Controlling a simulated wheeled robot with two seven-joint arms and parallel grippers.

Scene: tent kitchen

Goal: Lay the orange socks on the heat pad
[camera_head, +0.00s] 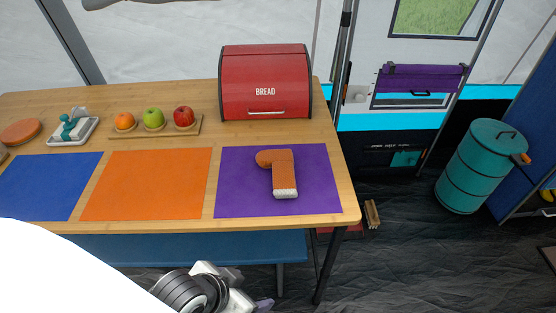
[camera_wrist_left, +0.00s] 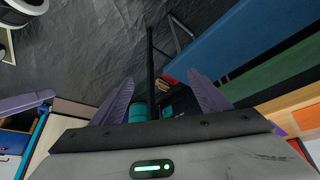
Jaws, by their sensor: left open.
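The orange socks (camera_head: 284,172), bent in an L shape with a pale ribbed cuff, lie on the purple mat (camera_head: 321,198) at the table's right end. An orange mat (camera_head: 146,185) and a blue mat (camera_head: 46,187) lie to the left. None is marked as a heat pad, so I cannot tell which mat that is. My left gripper (camera_head: 248,290) is below the table's front edge, apart from the socks. Its purple fingers are spread and empty in the left wrist view (camera_wrist_left: 163,95). My right gripper is not in view.
A red bread box (camera_head: 265,82) stands behind the purple mat. A fruit board (camera_head: 155,130) and a white tray (camera_head: 73,132) stand at the back. A blue bench (camera_head: 180,248) runs along the table's front. A teal barrel (camera_head: 478,168) stands right, beyond open floor.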

